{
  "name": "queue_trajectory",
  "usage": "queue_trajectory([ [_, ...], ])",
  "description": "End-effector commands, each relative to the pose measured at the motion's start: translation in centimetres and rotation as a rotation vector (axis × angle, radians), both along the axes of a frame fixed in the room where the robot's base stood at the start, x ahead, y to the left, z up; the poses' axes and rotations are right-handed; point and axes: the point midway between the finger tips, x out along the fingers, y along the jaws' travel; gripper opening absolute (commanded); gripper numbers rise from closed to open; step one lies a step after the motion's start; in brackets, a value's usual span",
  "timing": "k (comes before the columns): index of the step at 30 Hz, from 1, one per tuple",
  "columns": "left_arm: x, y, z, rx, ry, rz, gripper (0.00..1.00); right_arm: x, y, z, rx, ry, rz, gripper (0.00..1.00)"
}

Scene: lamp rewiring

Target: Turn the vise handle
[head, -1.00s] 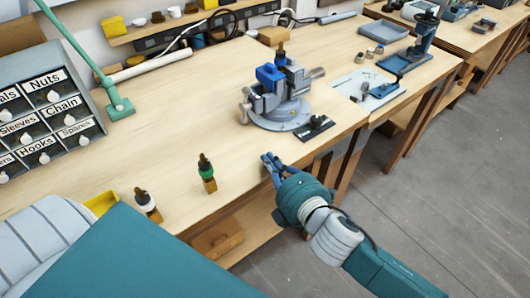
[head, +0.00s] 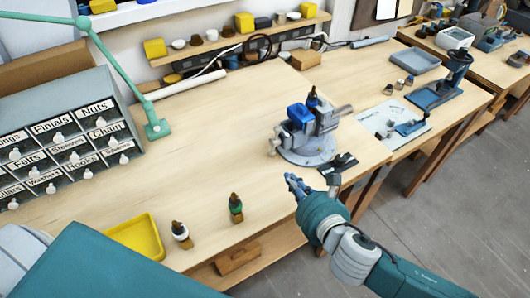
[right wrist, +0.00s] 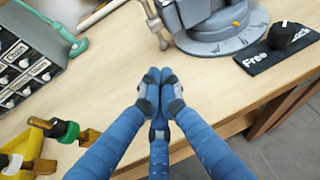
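The grey and blue vise (head: 305,148) stands on its round base on the wooden bench. Its metal handle (head: 273,144) is at its left side; part of it also shows at the top of the right wrist view (right wrist: 154,22). My right gripper (head: 291,182) is over the front edge of the bench, in front of the vise and apart from the handle. In the right wrist view its blue fingertips (right wrist: 159,78) are together, with nothing seen between them. My left gripper is out of view.
A black mat (right wrist: 258,64) with a dark knob (right wrist: 288,36) lies right of the vise base.

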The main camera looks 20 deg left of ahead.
Motion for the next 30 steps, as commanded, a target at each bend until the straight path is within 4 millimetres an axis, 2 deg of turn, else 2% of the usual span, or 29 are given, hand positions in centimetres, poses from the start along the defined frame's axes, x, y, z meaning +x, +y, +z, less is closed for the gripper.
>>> queue_trajectory([
  [18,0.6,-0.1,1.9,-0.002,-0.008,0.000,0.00,7.5,6.9,-4.1,0.004,0.004,-0.001,0.00],
  [24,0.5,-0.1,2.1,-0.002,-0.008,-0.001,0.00,8.8,8.0,-4.8,0.005,0.003,-0.001,0.00],
  [30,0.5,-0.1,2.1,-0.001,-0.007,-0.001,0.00,9.1,8.3,-5.0,0.005,0.002,0.000,0.00],
])
